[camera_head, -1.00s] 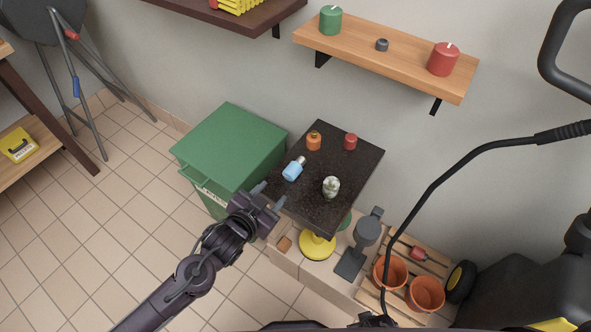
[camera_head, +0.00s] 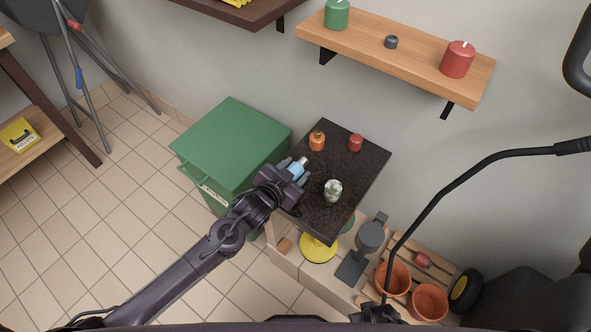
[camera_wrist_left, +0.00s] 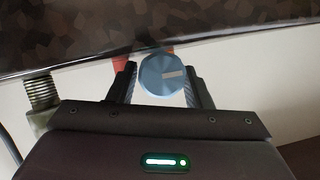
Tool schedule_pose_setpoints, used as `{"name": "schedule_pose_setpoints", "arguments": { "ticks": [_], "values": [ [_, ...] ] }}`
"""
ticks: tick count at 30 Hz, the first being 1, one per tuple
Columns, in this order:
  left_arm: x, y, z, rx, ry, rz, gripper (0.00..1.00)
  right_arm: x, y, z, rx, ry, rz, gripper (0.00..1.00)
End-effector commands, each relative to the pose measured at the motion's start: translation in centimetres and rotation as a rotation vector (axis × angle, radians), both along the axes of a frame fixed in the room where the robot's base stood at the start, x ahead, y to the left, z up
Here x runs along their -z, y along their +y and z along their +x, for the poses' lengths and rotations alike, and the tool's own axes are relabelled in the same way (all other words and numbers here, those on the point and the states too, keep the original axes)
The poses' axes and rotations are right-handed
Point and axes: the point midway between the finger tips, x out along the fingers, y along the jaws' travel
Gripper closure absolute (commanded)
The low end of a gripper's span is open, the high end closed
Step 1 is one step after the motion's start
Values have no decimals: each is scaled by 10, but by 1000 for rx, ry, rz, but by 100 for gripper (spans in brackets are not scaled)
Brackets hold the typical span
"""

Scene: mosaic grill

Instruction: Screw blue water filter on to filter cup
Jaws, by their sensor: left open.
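The blue water filter (camera_head: 299,165) lies on the dark speckled table, its pale end pointing up and right. My left gripper (camera_head: 296,172) is at its near end, fingers open on either side. In the left wrist view the filter's round blue end (camera_wrist_left: 160,76) sits between the two fingers, with a narrow gap visible beside it. What seems to be the filter cup (camera_head: 333,190), whitish and greenish, stands on the table to the right of the gripper. A ribbed grey-green cylinder (camera_wrist_left: 40,93), probably this cup, shows at the left of the wrist view.
The small table (camera_head: 362,170) also bears an orange bottle (camera_head: 317,142) and a red cylinder (camera_head: 355,142) near its back. A green bin (camera_head: 232,140) stands close to its left. A wooden shelf (camera_head: 400,58) with candles is on the wall behind.

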Motion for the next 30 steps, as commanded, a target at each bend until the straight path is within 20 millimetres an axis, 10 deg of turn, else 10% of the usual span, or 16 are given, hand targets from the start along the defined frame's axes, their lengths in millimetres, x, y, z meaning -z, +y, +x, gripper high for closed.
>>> {"name": "schedule_pose_setpoints", "arguments": {
  "ticks": [6,14,30],
  "values": [
    [0,-1,1,0,0,0,55,-1,0,1,0,0,0,64],
    [0,-1,1,0,0,0,88,-1,0,1,0,-1,0,64],
    [-28,-1,1,0,-3,-2,89,-1,-2,-6,0,-2,-1,64]
  ]
}}
